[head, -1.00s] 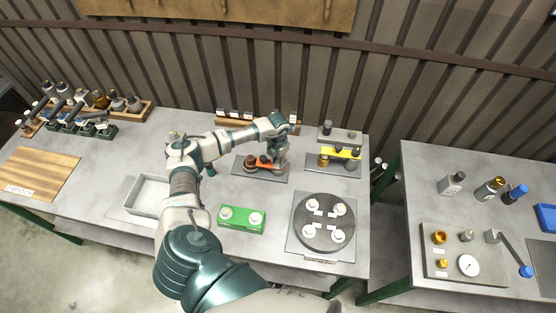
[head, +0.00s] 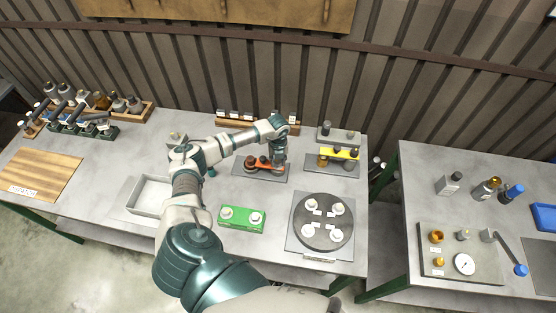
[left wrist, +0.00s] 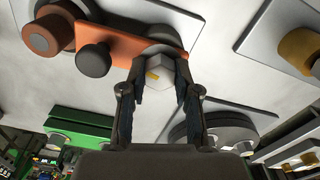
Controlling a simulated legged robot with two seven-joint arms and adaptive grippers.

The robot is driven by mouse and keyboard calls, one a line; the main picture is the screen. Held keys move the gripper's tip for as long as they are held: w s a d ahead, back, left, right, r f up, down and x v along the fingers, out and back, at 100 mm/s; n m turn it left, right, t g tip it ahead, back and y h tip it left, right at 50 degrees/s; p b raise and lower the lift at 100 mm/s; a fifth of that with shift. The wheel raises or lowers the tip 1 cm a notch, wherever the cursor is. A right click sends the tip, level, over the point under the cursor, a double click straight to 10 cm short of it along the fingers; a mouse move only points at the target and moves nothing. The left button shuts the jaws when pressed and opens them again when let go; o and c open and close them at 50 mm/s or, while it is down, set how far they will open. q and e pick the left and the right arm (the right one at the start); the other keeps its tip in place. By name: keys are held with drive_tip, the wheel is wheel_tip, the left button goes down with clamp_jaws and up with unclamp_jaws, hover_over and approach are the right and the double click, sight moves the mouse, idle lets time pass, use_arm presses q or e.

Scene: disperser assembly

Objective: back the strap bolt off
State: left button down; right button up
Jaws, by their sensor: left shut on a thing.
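The orange strap (head: 259,163) lies across a fixture on a grey plate (head: 268,178) at the middle back of the table. It also shows in the left wrist view (left wrist: 112,42), with a copper cylinder (left wrist: 40,38) and a dark round knob (left wrist: 94,60) beside it. The strap bolt (left wrist: 159,73), a pale hex head with a yellow mark, sits at the strap's near end. My left gripper (head: 277,168) points down at this end, its fingers shut on the bolt head from both sides. The bolt's shank is hidden. My right gripper is not in view.
A similar fixture with a yellow strap (head: 340,153) stands close on the right. A green block (head: 242,219) and a dark round turntable (head: 323,236) lie in front. A grey tray (head: 133,203) is on the left. A wooden rack (head: 280,128) stands behind.

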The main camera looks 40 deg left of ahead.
sight(278, 161)
use_arm(q)
drive_tip(key=shift+w+a+r+n, duration=0.15)
drive_tip(key=shift+w+r+n, duration=0.05)
drive_tip(key=shift+n, duration=0.2)
drive_tip(key=c, duration=1.1)
unclamp_jaws()
drive_tip(key=shift+o, duration=1.3)
drive_tip(key=shift+f, duration=0.2)
drive_tip(key=shift+s, duration=0.1)
wheel_tip(278, 161, up, 12)
drive_tip(key=shift+f, duration=0.1)
